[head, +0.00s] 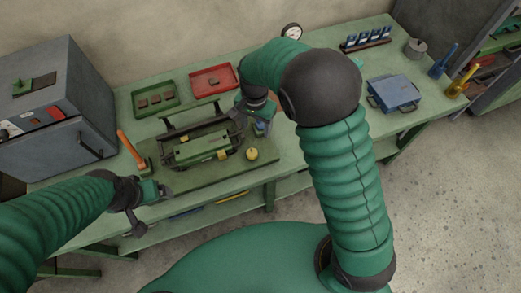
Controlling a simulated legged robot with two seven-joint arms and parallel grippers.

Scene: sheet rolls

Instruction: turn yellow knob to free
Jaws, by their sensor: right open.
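The sheet rolls machine (200,146), green with dark ends, sits on a dark green base plate on the bench. A round yellow knob (252,154) shows at its right front corner. Smaller yellow parts (222,154) show on the machine's front and top; which yellow part turns is too small to tell. My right gripper (254,122) points down at the machine's right end, above and behind the round knob and apart from it. It is open, its fingertips partly unclear. My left gripper (150,196) is at the bench's front edge, left of the machine; its jaws are unclear.
An orange handle (130,148) rises left of the machine. A green tray (155,98) and a red tray (213,81) lie behind it. A grey cabinet (45,110) stands left. A blue box (394,93) and blue and yellow tools are on the right. The bench between is mostly clear.

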